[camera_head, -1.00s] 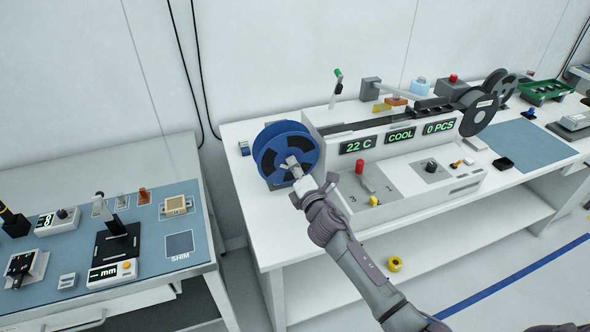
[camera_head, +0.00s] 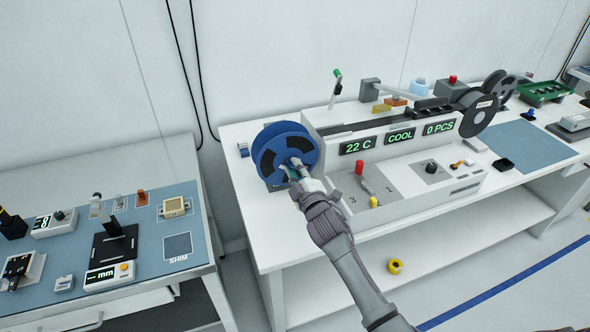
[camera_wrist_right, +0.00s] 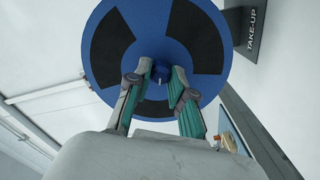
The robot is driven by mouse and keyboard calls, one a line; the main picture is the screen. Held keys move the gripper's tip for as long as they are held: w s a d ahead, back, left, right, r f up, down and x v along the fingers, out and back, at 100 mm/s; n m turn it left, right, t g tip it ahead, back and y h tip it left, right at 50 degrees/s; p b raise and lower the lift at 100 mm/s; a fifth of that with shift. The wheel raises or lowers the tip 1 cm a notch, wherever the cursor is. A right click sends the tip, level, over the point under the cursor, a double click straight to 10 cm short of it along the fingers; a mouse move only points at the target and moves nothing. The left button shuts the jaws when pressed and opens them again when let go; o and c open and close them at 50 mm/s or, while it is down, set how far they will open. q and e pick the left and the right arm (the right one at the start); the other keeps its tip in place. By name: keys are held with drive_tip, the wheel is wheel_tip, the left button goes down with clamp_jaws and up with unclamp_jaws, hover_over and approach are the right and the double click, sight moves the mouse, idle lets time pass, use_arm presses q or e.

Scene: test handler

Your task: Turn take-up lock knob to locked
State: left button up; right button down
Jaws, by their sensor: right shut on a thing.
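The blue take-up reel (camera_head: 270,150) with dark cut-outs stands upright at the left end of the handler. It also fills the top of the right wrist view (camera_wrist_right: 160,100). The take-up lock knob is at the reel's hub (camera_wrist_right: 161,74), mostly hidden between the fingers; its turn position cannot be told. My right gripper (camera_head: 291,167) is at the hub in front of the reel. In the right wrist view its two fingers (camera_wrist_right: 160,82) sit on either side of the hub and are shut on the knob. My left gripper is not in view.
The handler's white body (camera_head: 400,205) with displays, a red knob (camera_head: 360,167) and a lever is right of my gripper. A sign reading TAKE-UP (camera_wrist_right: 252,30) is beside the reel. A yellow roll (camera_head: 395,266) lies on the lower shelf. A side bench (camera_head: 190,275) stands left.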

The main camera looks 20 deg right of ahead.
drive_tip(key=m, duration=0.4)
drive_tip(key=shift+f+m, duration=0.15)
drive_tip(key=shift+m, duration=0.15)
drive_tip(key=shift+a+f+m+p, duration=0.1)
drive_tip(key=shift+m+p, duration=0.3)
drive_tip(key=shift+m, duration=1.4)
drive_tip(key=c, duration=1)
unclamp_jaws()
drive_tip(key=s, duration=1.2)
drive_tip(key=shift+d, duration=0.2)
